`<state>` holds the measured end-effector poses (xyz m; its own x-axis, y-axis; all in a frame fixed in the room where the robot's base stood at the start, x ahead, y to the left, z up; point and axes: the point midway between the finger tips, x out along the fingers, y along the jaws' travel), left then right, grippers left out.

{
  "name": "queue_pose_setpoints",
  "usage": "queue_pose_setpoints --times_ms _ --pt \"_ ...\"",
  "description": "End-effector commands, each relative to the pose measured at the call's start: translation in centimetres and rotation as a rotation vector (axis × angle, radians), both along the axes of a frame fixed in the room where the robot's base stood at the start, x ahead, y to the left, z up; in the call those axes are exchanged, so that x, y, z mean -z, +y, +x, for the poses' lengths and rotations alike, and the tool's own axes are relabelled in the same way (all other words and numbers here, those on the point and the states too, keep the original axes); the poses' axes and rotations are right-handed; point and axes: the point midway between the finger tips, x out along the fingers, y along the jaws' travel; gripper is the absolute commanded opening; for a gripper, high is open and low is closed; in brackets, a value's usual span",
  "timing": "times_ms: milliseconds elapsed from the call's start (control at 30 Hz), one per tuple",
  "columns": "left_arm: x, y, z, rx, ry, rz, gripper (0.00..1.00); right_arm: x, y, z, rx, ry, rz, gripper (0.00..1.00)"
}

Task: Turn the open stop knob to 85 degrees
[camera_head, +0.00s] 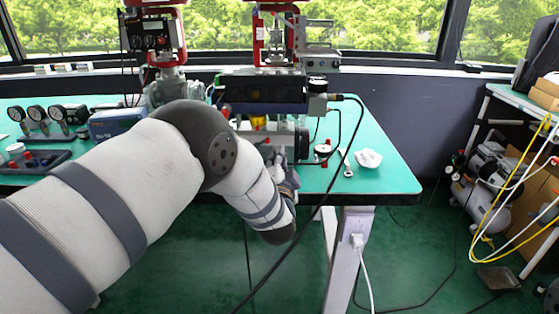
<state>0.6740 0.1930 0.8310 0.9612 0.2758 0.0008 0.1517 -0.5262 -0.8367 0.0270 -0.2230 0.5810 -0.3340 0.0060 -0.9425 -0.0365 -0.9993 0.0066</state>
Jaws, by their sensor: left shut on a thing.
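The valve assembly stands on the green table, with a long black body (262,91) and a grey block (288,139) below it. My left arm reaches in from the lower left and covers much of its front. My left gripper (273,154) is at the lower front of this block, small and partly hidden behind the wrist. It is shut on a small part there, which the wrist and fingers hide. I cannot make out the open stop knob or its angle. My right gripper is not in view.
A round gauge (323,150) and a crumpled white cloth (368,158) lie on the green table (396,181) to the right. A black cable hangs across the table's front edge. Several gauges stand at the left. A compressor (478,190) stands on the floor at right.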

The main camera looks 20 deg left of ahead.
Motion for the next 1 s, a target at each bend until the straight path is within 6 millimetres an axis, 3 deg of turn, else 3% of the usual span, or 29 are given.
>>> queue_pose_setpoints --times_ms 633,667,733,1000 --pt "0.1 0.11 -0.04 -0.003 0.013 0.038 0.0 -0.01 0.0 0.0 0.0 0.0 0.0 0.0" --pt "0.1 0.11 -0.04 -0.003 0.013 0.038 0.24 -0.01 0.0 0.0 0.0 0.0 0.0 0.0" --pt "0.09 0.1 -0.04 -0.003 0.013 0.038 0.37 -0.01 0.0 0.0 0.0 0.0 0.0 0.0" --pt "0.06 0.03 -0.06 -0.001 0.013 0.038 0.37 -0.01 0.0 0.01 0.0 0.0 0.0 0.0"
